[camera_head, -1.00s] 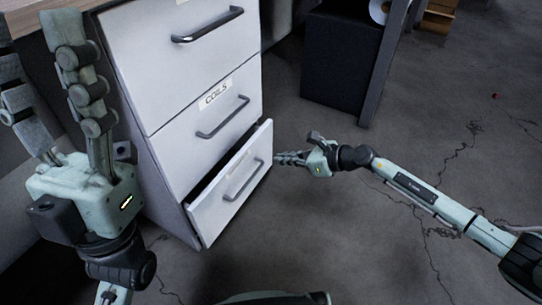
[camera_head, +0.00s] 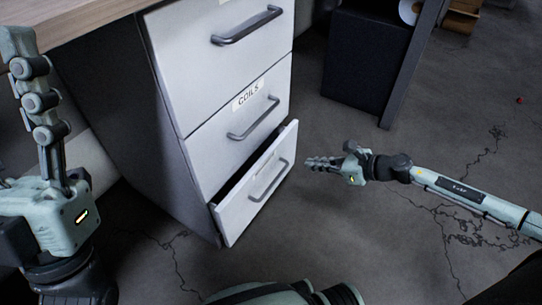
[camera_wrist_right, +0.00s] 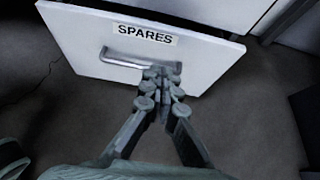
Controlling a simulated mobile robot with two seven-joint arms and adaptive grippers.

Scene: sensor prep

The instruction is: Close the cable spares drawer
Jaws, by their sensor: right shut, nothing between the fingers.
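The spares drawer (camera_head: 250,198) is the bottom drawer of a white cabinet. It stands partly out, with a dark gap along its top edge. In the right wrist view its front (camera_wrist_right: 205,55) bears the label "SPARES" and a metal bar handle (camera_wrist_right: 122,60). My right gripper (camera_head: 307,163) is shut and empty, just right of the drawer front in the head view. In the wrist view its fingertips (camera_wrist_right: 161,72) overlap the right end of the handle; I cannot tell whether they touch. My left gripper (camera_head: 40,95) stands at the left, fingers upward, partly out of frame.
The drawer labelled "COILS" (camera_head: 237,130) and the top drawer (camera_head: 215,65) are shut. A wooden worktop (camera_head: 75,22) covers the cabinet's left side. A dark box (camera_head: 365,60) stands behind. The cracked floor (camera_head: 350,235) in front is clear.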

